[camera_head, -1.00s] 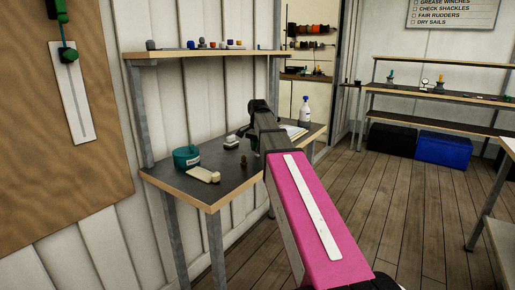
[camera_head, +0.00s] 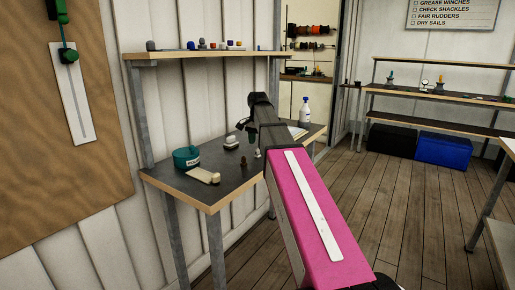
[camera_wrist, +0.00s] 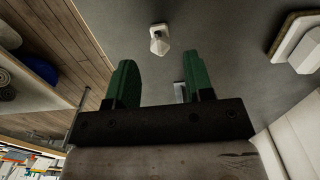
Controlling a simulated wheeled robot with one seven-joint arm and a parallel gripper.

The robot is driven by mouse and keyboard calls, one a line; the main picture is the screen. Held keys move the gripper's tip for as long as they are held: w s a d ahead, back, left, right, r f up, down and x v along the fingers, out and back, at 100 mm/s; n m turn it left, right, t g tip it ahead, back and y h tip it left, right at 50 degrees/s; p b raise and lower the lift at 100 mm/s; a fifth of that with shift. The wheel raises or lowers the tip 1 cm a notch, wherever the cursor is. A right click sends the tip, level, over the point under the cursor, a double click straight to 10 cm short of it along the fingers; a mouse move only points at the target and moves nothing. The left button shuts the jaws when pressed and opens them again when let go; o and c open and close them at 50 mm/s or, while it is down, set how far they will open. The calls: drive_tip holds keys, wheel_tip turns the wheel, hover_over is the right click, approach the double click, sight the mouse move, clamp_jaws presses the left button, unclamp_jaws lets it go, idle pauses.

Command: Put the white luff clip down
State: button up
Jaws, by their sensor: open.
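The small white luff clip (camera_wrist: 159,40) stands on the dark grey bench top (camera_wrist: 225,45), ahead of my fingertips and apart from them in the wrist view. A small pale piece beside my arm in the head view (camera_head: 257,154) appears to be the same clip. My gripper (camera_wrist: 160,80) is open, with its two green fingers spread and no clip between them. A small light grey piece (camera_wrist: 180,92) shows beside the right finger; I cannot tell what it is. In the head view my gripper (camera_head: 247,127) is dark and above the bench, partly hidden by my wrist.
On the bench are a teal tub (camera_head: 187,158), a cream block piece (camera_head: 203,175), a white block on a base (camera_head: 231,143), a small dark fitting (camera_head: 243,162) and a spray bottle (camera_head: 304,112). A shelf (camera_head: 205,54) runs above the bench. The bench's front right corner is clear.

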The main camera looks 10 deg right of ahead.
wheel_tip(320, 180, up, 9)
drive_tip(key=shift+f, duration=0.15)
